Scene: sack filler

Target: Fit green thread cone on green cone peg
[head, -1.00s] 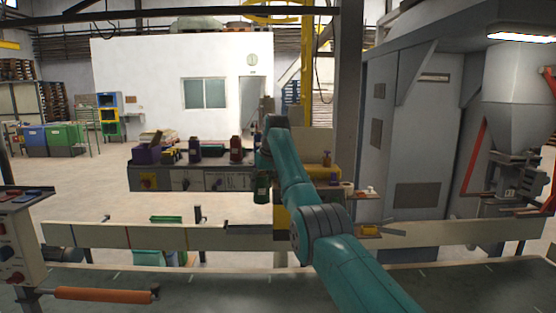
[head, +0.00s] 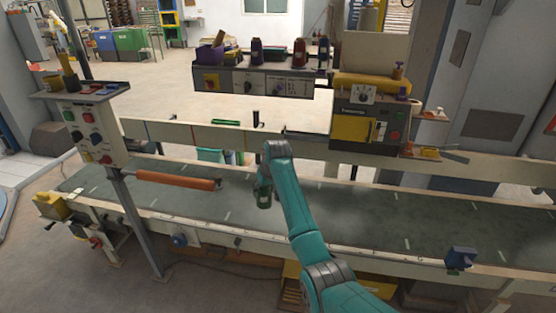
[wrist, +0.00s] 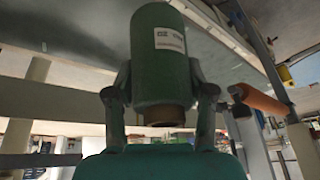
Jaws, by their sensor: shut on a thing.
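The green thread cone (wrist: 160,45) is held in my gripper (wrist: 161,92), with its white label facing the wrist camera. The gripper's fingers are shut on either side of it, and a brown core end shows at its lower edge. In the head view the green cone (head: 264,198) hangs at the end of my teal arm, above the conveyor belt. Dark thread cones (head: 256,50) and (head: 299,52) stand upright on the grey panelled bench behind the conveyor. I cannot make out the green cone peg.
The conveyor belt (head: 350,208) and its beige rail (head: 230,137) lie between me and the bench. A control box (head: 93,130) on a post stands left, with an orange roller (head: 178,181) beside it. A sewing unit (head: 368,115) with a yellow top stands right of the bench.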

